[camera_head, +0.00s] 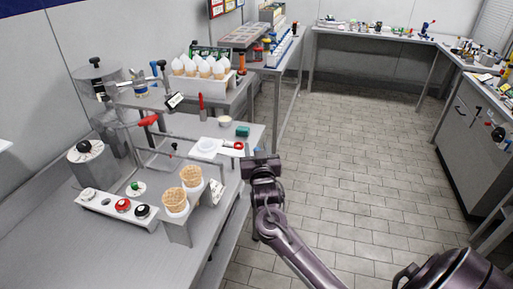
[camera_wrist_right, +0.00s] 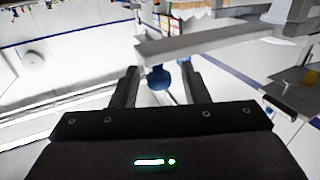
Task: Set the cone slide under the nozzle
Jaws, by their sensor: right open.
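The cone slide seems to be the pale flat plate (camera_head: 222,150) with a round ring on it, on the steel bench; a small blue knob (camera_head: 247,150) shows at its right end. My right gripper (camera_head: 262,158) is beside that end, over the bench's right edge. In the right wrist view a blue knob (camera_wrist_right: 159,79) below a pale bar (camera_wrist_right: 205,42) shows between my open fingers, which do not visibly close on it. I cannot make out the nozzle for sure; a metal stand with a red handle (camera_head: 148,121) rises left of the plate. My left gripper is not in view.
Two waffle cones (camera_head: 190,176) stand in a holder in front of the plate. A pale panel with knobs (camera_head: 117,206) lies to their left. A rack of white-topped cones (camera_head: 200,66) is behind. The tiled floor (camera_head: 340,170) on the right is clear.

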